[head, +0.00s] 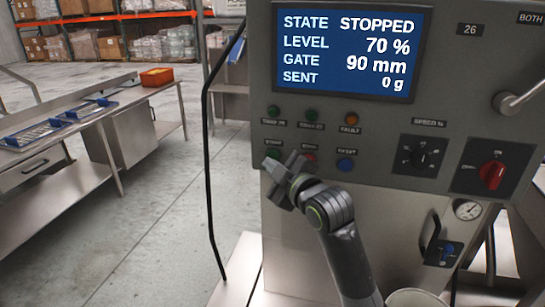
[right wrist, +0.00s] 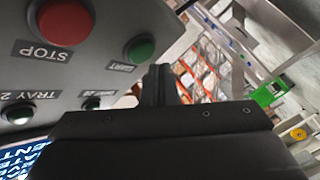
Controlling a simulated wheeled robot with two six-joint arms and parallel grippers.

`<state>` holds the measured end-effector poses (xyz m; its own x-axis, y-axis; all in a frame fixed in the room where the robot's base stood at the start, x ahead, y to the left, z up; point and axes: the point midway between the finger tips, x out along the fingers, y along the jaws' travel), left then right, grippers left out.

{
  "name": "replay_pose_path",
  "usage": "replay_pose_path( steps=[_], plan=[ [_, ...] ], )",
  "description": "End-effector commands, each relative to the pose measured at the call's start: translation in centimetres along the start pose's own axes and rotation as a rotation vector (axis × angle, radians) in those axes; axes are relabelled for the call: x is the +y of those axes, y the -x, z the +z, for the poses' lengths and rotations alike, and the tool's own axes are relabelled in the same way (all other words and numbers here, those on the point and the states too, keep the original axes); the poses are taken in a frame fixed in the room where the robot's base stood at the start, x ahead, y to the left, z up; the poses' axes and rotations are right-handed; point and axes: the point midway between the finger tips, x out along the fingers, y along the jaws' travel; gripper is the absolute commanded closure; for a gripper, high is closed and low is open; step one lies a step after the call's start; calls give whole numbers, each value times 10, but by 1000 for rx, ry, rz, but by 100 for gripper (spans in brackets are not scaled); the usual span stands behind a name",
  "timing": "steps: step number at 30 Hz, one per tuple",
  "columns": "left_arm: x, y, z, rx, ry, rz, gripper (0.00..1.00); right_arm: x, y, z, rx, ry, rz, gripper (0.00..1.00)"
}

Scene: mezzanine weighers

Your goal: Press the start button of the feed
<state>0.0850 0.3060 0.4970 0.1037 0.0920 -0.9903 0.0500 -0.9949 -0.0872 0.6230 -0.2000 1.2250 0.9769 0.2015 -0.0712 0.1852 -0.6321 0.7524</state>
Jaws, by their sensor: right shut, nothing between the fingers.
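The feed's control panel (head: 380,140) fills the right of the head view. Its screen (head: 345,50) reads STATE STOPPED, level 70 %, gate 90 mm, sent 0 g. The green start button (head: 273,153) is at the left of the lower button row, partly covered by my right gripper (head: 278,168). In the right wrist view the start button (right wrist: 139,48) shows clear beside the fingertips (right wrist: 160,70). The right gripper is shut and empty, close to the panel; I cannot tell whether it touches. My left gripper is out of view.
The red stop button (head: 310,156) and blue reset button (head: 346,165) lie right of the start button. Tray lamps and a fault lamp (head: 351,118) sit above. A speed knob (head: 417,156) and red switch (head: 492,174) are further right. A black cable (head: 207,150) hangs at left.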

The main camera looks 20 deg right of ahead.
Motion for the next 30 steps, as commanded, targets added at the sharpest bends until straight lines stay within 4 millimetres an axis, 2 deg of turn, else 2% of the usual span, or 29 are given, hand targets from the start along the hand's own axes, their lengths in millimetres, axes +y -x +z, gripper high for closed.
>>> replay_pose_path(
  steps=[30],
  plan=[
    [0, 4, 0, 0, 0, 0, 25, 5, -6, 4, 0, 0, 0, 100]
  ],
)
